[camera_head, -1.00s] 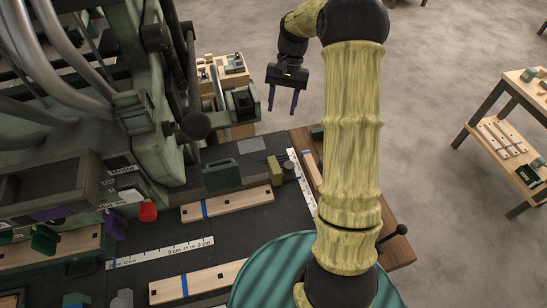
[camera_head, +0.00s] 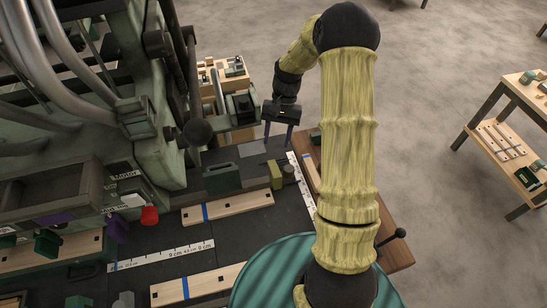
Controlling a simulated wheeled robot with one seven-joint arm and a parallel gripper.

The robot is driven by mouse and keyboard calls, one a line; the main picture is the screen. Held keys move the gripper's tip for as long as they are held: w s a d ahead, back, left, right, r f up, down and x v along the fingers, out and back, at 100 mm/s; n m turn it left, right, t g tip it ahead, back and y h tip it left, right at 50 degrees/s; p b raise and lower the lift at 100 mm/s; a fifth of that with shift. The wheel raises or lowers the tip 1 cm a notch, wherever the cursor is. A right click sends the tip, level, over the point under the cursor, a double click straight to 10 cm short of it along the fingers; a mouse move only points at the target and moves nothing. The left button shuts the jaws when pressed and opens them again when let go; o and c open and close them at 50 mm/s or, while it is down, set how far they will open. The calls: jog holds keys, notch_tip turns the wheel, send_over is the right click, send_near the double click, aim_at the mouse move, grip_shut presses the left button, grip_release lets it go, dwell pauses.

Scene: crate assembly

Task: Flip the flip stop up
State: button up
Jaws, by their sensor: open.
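A small olive-yellow block (camera_head: 276,175), which looks like the flip stop, stands on the dark worktop (camera_head: 250,225) beside a round olive knob (camera_head: 289,171). It is near the far end of a white ruler strip (camera_head: 300,184). I cannot clearly tell whether it is up or down. My gripper (camera_head: 278,137) hangs with its two fingers down and apart, empty, beyond the olive block in the picture and apart from it. Its height above the worktop is hard to judge.
A dark green block (camera_head: 222,179) and a wooden plank with a blue band (camera_head: 227,209) lie left of the olive block. The large green machine (camera_head: 150,140) with a round black knob (camera_head: 198,132) rises at the left. A second ruler (camera_head: 160,257) lies in front.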

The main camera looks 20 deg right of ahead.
aim_at(274, 174)
jog(key=p+x, duration=0.1)
jog(key=x, duration=0.7)
jog(key=shift+f, duration=0.2)
grip_shut()
jog(key=shift+a, duration=0.1)
